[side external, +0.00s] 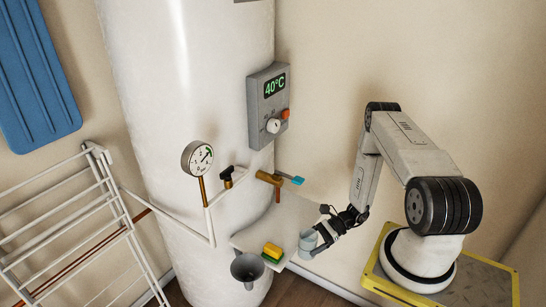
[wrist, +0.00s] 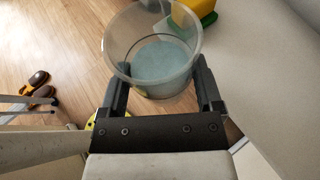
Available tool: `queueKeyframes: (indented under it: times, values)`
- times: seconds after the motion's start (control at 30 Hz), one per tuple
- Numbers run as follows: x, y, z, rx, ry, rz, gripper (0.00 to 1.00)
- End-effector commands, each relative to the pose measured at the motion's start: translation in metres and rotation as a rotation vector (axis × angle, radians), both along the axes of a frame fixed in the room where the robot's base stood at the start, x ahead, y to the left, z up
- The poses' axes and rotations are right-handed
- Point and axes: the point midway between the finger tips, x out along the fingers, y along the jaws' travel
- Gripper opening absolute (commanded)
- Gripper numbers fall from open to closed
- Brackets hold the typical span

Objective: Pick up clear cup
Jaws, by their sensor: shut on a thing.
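The clear cup (wrist: 152,50) is see-through with a bluish bottom, and it fills the top middle of the wrist view. My gripper (wrist: 161,85) has one black finger on each side of it and is shut on it. In the wrist view wood floor shows around the cup on the left.
A yellow and green sponge (side external: 272,252) lies on the white shelf (side external: 245,238), left of the cup. A dark grey cup or funnel (side external: 247,268) is at the shelf's front. A tap with a blue handle (side external: 279,179) sticks out above. A drying rack (side external: 85,225) stands at left.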

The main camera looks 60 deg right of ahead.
Motion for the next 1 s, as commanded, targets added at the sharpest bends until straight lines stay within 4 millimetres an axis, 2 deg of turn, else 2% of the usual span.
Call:
queueKeyframes:
  times: [0.4,1.0]
  values:
    - [-0.016,0.006,0.000,0.000,0.000,0.000,0.18]
    - [-0.020,0.008,0.000,0.000,0.000,0.001,0.18]
